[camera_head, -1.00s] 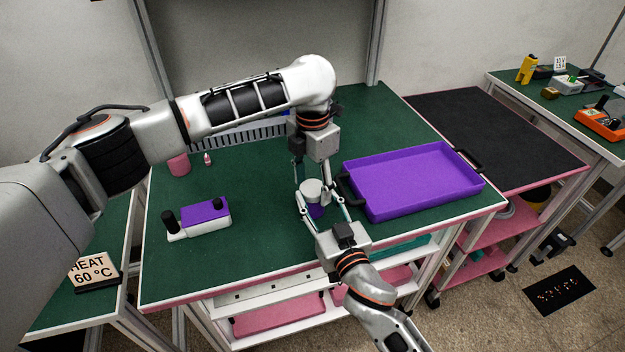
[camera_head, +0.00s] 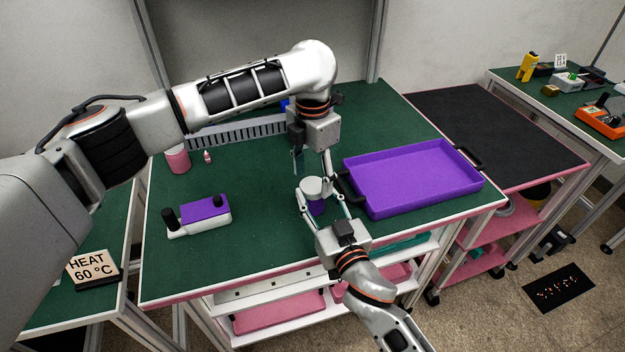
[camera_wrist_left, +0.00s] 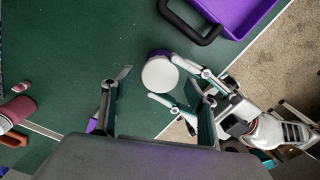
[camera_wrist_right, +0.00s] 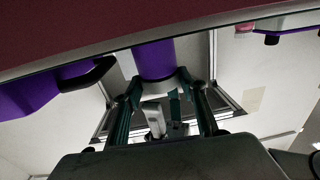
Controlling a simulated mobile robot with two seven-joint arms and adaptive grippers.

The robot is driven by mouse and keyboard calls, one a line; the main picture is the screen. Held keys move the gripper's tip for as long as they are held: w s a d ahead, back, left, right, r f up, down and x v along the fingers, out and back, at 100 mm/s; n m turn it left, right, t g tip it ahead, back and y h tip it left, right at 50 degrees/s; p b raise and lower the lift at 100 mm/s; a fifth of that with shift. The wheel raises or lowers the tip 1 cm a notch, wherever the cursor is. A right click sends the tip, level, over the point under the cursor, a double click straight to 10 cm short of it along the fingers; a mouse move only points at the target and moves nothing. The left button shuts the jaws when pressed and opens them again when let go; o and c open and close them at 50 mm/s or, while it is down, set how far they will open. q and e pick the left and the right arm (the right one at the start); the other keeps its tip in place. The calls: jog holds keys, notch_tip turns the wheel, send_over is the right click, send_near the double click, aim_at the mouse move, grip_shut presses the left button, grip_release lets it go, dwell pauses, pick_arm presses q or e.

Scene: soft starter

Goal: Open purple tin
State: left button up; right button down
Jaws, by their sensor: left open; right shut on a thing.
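The purple tin (camera_head: 316,207) stands upright over the green table, with its round white lid (camera_head: 312,186) on top. My right gripper (camera_head: 320,200) is shut on the tin's body from the front, a finger on each side. The right wrist view shows the purple body (camera_wrist_right: 153,58) between its fingers. My left gripper (camera_head: 312,172) is open and empty, pointing down just above the lid. In the left wrist view the lid (camera_wrist_left: 160,75) shows between and beyond the open fingers. I cannot tell whether the tin's base touches the table.
A purple tray (camera_head: 410,182) with black handles lies close to the right of the tin. A white and purple device (camera_head: 200,217) stands to the left. A pink canister (camera_head: 177,160) and a small bottle (camera_head: 208,157) stand at the back left. The table between is clear.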

pick_arm(q)
jog(key=shift+r, duration=2.9)
jog(key=shift+c, duration=0.3)
jog(key=shift+f, duration=3.8)
jog(key=shift+c, duration=0.5)
jog(key=c, duration=1.1)
jog(key=o, duration=1.3)
jog(key=shift+c, duration=0.2)
jog(key=shift+r, duration=2.25)
